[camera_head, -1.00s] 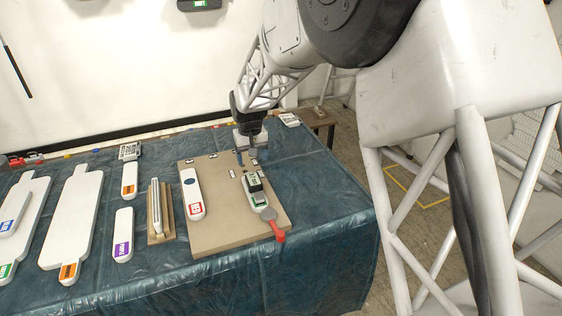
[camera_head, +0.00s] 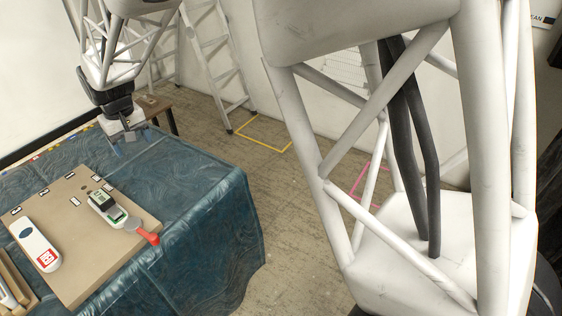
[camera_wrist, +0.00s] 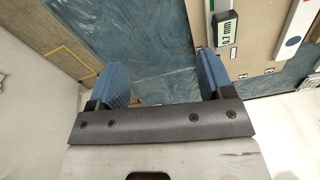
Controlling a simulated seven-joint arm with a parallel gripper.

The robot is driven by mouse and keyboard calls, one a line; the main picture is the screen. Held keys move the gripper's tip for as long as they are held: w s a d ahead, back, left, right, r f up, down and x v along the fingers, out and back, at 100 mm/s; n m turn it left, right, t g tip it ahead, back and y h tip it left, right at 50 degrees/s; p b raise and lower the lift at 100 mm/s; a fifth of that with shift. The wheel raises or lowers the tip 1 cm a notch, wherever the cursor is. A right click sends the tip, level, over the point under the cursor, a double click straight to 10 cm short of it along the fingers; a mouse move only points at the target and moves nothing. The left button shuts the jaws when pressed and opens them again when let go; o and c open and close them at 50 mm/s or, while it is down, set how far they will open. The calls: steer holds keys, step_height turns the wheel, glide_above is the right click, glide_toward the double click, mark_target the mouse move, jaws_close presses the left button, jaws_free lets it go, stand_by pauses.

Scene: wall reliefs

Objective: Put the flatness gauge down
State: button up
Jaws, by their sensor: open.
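The flatness gauge (camera_head: 105,207), a grey-white device with a dark top and a green-edged display, lies on the brown board (camera_head: 72,230). A red-ended handle or tab shows at its near right end. The wrist view shows part of the gauge (camera_wrist: 226,30) at the top, with a display that seems to read 0.7 mm. My gripper (camera_head: 128,146) is above the far part of the table, beyond the board and apart from the gauge. In the wrist view its two blue pads (camera_wrist: 162,76) are wide apart with nothing between them.
A white tool with a red label (camera_head: 35,243) lies on the board left of the gauge. The blue-green cloth (camera_head: 185,195) covers the table, clear right of the board. Past the edge is floor with yellow tape (camera_head: 266,143). A ladder (camera_head: 215,60) stands at the back.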

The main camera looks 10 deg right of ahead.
steer(key=s+d+r+m, duration=0.1)
steer(key=s+d+r, duration=0.25)
steer(key=d, duration=0.55)
steer(key=s+d+r+m+t, duration=0.1)
steer(key=s+d+r, duration=0.25)
steer(key=d, duration=0.55)
steer(key=s+d+r+m, duration=0.15)
steer(key=s+d, duration=0.25)
steer(key=d, duration=0.5)
steer(key=s+d+m, duration=0.1)
steer(key=s+d, duration=0.7)
steer(key=s, duration=0.2)
steer(key=s+d+f+m+t, duration=0.1)
steer(key=s+d+m, duration=0.1)
steer(key=s+d, duration=0.5)
steer(key=shift+s+d, duration=0.4)
steer(key=shift+s, duration=1.55)
steer(key=shift+f+m, duration=0.1)
steer(key=shift+m, duration=0.15)
